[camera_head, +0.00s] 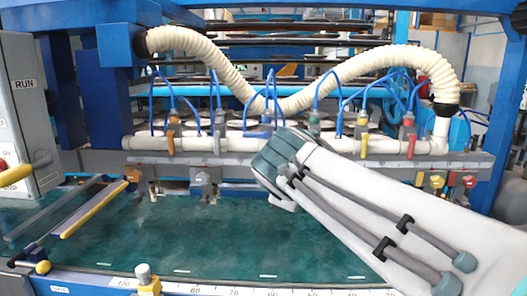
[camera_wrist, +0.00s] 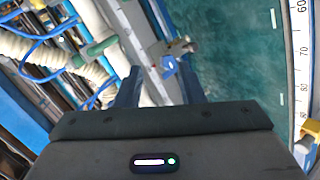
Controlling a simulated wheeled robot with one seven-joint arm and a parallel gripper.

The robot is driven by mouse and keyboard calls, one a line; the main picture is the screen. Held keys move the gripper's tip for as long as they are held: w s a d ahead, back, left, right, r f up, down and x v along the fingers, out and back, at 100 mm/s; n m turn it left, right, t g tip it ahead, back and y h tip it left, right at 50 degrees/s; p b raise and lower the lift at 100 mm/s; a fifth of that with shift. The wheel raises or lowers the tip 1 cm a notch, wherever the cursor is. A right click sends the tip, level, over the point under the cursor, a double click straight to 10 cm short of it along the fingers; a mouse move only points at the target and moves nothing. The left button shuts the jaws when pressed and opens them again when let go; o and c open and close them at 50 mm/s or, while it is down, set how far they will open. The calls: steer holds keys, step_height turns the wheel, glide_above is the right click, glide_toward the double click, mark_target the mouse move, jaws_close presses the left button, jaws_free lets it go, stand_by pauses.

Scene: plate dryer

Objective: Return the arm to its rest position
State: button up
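My arm (camera_head: 370,200) reaches in from the lower right in the head view, and its teal-grey end (camera_head: 280,158) is in front of the machine's pipe and clamp row. My gripper's fingers are hidden behind the arm there. In the wrist view my gripper (camera_wrist: 160,88) shows two dark fingers standing apart, with nothing held between them. The machine's grey rail lies beyond the fingers. No plate shows in either view.
A white pipe (camera_head: 210,144) with coloured valves and a ribbed hose (camera_head: 330,82) run across the machine. The green table (camera_head: 190,235) below is largely clear. A yellow-handled bar (camera_head: 95,208) and a control box (camera_head: 30,110) stand at left.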

steer(key=s+d+f+m+g+y+p, duration=0.1)
steer(key=s+d+f+m+g+p, duration=0.3)
steer(key=s, duration=0.5)
steer(key=s+d+f+m+g+y+p, duration=0.1)
steer(key=s+d+f+m+g+p, duration=0.3)
steer(key=s+f+m, duration=0.4)
steer(key=shift+s+d+f+g+p, duration=0.35)
steer(key=shift+s+g+p, duration=0.15)
steer(key=shift+p, duration=0.65)
